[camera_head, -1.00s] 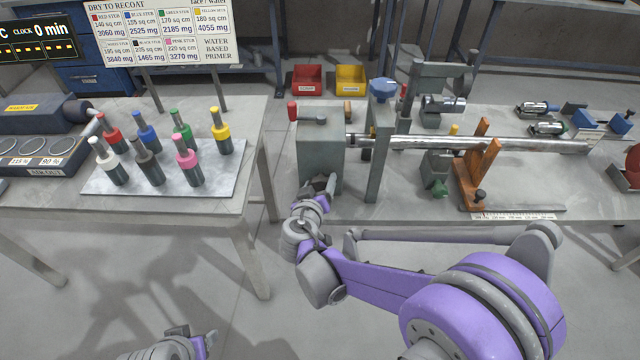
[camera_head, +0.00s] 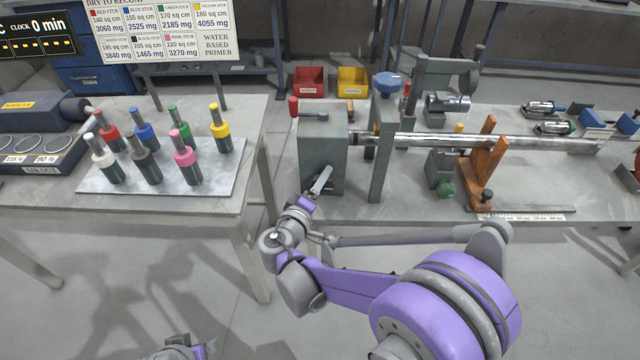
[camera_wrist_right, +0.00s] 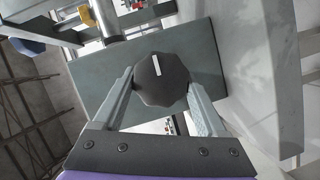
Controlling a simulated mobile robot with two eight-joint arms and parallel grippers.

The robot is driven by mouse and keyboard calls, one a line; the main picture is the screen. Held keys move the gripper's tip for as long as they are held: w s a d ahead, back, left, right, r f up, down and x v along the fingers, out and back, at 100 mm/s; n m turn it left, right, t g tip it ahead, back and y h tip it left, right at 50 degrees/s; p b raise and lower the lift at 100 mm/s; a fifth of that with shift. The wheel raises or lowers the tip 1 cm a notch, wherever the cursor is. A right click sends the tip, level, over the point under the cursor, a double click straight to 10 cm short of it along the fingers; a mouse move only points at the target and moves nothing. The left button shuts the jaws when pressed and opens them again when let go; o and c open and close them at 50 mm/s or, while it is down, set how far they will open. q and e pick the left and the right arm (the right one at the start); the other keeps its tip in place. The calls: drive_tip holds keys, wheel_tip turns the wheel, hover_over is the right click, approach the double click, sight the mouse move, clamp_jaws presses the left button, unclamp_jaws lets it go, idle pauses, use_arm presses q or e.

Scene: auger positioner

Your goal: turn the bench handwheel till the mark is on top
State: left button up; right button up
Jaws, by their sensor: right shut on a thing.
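The bench handwheel is a dark, many-sided knob (camera_wrist_right: 162,80) with a white line mark (camera_wrist_right: 157,66), seen in the right wrist view. It sits on the front of a grey-green box (camera_head: 322,150) on the bench. My right gripper (camera_wrist_right: 160,92) is shut on the handwheel, one finger on each side. In the wrist view the mark runs from near the knob's middle toward its upper edge, leaning slightly left. In the head view the right gripper (camera_head: 317,186) hides most of the knob. My left gripper (camera_head: 207,348) shows only partly at the bottom edge.
A steel shaft (camera_head: 480,143) runs right from the box, past an upright plate (camera_head: 381,150) and an orange bracket (camera_head: 484,165). A red-handled lever (camera_head: 294,107) tops the box. A plate of coloured stubs (camera_head: 215,172) lies on the left table.

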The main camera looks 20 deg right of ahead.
idle(0.3)
drive_tip(key=o, duration=1.3)
drive_tip(key=shift+a, duration=0.1)
drive_tip(key=v, duration=1)
drive_tip(key=shift+s+a, duration=0.15)
drive_tip(key=shift+s, duration=0.2)
